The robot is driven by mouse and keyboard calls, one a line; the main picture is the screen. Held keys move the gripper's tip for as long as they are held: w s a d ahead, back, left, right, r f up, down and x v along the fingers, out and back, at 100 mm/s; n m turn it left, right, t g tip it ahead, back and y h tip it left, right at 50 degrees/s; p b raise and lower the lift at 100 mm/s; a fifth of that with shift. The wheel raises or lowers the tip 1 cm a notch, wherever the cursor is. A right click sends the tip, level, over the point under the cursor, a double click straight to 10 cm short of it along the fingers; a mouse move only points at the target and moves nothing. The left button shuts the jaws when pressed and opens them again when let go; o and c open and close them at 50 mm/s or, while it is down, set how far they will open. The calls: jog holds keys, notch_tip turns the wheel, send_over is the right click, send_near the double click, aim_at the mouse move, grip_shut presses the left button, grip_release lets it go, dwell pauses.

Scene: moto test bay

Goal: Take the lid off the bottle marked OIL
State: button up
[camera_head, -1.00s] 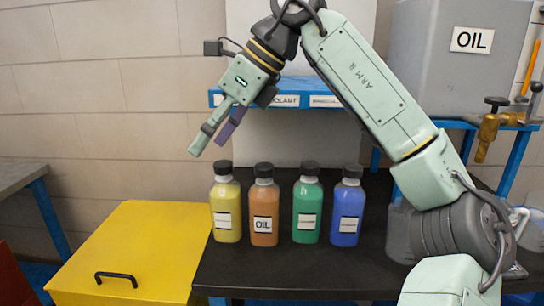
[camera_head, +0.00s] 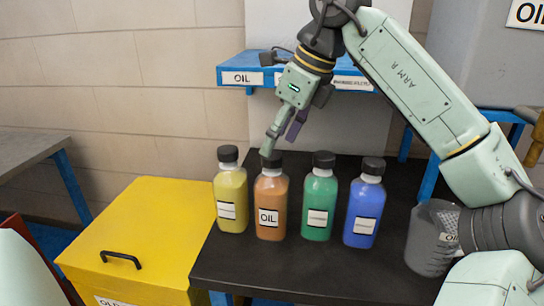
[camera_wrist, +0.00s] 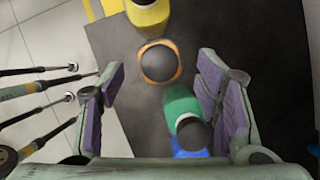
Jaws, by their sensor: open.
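The bottle marked OIL (camera_head: 270,212) is orange with a white label and stands upright on the dark bench, second from left. Its black lid (camera_head: 272,159) is on; the lid also shows in the wrist view (camera_wrist: 158,63), ahead of and roughly midway between the fingertips. My gripper (camera_head: 280,144) is open, pointing down, just above this lid in the head view. Nothing is held. The exact gap between fingertips and lid cannot be told.
A yellow bottle (camera_head: 231,200) stands left of it; green (camera_head: 319,205) and blue (camera_head: 362,212) bottles stand to the right, all black-lidded and close. A yellow box (camera_head: 140,235) is at left, a dark jug (camera_head: 432,240) at right. A blue shelf (camera_head: 312,73) is behind.

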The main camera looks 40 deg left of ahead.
aim_at(273, 154)
jog(key=x, duration=0.3)
jog(key=shift+a+f, duration=0.1)
jog(key=shift+f, duration=0.05)
jog(key=shift+c, duration=0.2)
jog(key=c, duration=0.8)
